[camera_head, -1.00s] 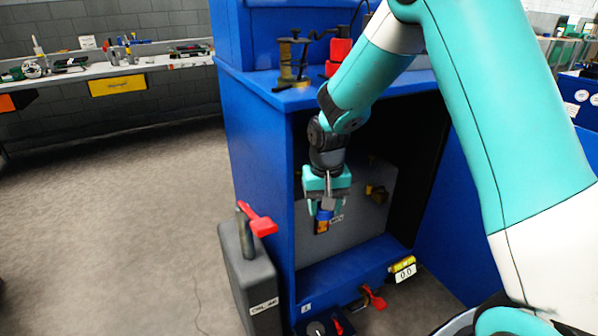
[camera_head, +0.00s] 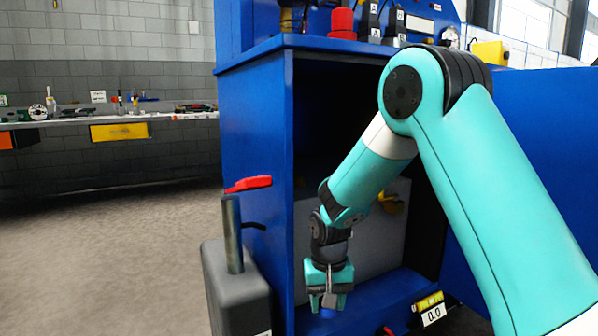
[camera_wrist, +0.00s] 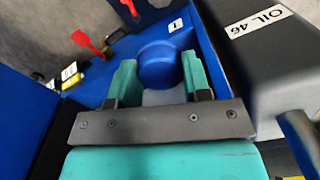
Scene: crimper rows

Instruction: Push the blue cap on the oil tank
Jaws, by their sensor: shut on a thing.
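My gripper (camera_head: 328,302) is low in front of the open blue cabinet, pointing down, with its jaws shut on the blue cap. The cap (camera_head: 327,313) shows just under the fingertips. In the wrist view the round blue cap (camera_wrist: 158,65) sits between the two teal fingers (camera_wrist: 160,82), with a pale grey part nearer the camera. A grey tank-like box (camera_head: 365,245) stands inside the cabinet behind the arm, with a yellow fitting (camera_head: 392,203). Whether the cap touches anything below it cannot be told.
A display (camera_head: 432,314) is on the cabinet's lower front (camera_head: 385,295). The floor at left is clear.

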